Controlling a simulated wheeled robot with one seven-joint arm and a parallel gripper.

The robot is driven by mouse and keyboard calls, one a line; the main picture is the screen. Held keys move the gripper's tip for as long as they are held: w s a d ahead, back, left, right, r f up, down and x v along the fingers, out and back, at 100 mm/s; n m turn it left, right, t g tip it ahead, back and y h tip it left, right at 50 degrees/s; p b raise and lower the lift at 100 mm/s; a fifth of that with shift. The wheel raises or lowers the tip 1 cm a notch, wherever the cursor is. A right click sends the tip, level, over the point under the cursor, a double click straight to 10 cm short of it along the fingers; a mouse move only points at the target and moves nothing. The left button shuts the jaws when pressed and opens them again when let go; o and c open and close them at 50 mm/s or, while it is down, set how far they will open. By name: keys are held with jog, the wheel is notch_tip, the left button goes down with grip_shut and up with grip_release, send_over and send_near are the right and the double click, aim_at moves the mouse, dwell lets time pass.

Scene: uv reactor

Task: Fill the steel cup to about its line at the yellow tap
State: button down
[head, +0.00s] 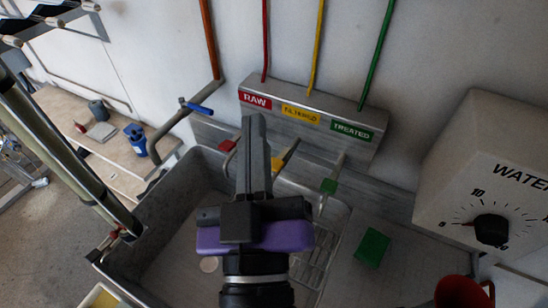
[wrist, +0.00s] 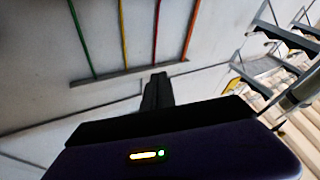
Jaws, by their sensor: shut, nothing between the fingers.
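The yellow tap (head: 278,164) sits under the FILTERED label (head: 300,114) on the wall above the sink, partly hidden behind my gripper. My gripper (head: 254,122) is shut and empty, held over the sink with its fingers towards the tap panel. In the picture it overlaps the tap's left side; I cannot tell whether they touch. The wrist view also shows the shut fingers (wrist: 158,80), with the coloured pipes beyond. I cannot make out the steel cup for certain in either view; part of the sink is hidden behind my gripper.
The grey sink (head: 165,245) lies below. A red tap (head: 227,146) and a green tap (head: 329,186) flank the yellow one. A green block (head: 372,248) lies on the right ledge, near a red vessel (head: 464,292) and a dial box (head: 455,165). A bench (head: 110,160) stands left.

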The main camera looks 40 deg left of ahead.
jog(key=s+a+r+m+h, duration=0.2)
jog(key=a+r+m+h, duration=0.2)
jog(key=a+r, duration=0.15)
jog(key=s+d+f+m+g+h, duration=0.1)
jog(key=d+f+m+g+h, duration=0.2)
jog(key=d+f+m+h, duration=0.2)
notch_tip(320, 180, down, 3)
jog(key=h, duration=0.3)
jog(key=shift+m, duration=0.4)
jog(key=shift+d, duration=0.1)
jog(key=p, duration=0.3)
send_over(275, 165)
jog(key=s, duration=0.1)
notch_tip(275, 165, down, 4)
jog(key=f, duration=0.3)
jog(key=shift+s, duration=0.35)
jog(key=shift+d+f, duration=0.1)
jog(key=shift+f, duration=0.55)
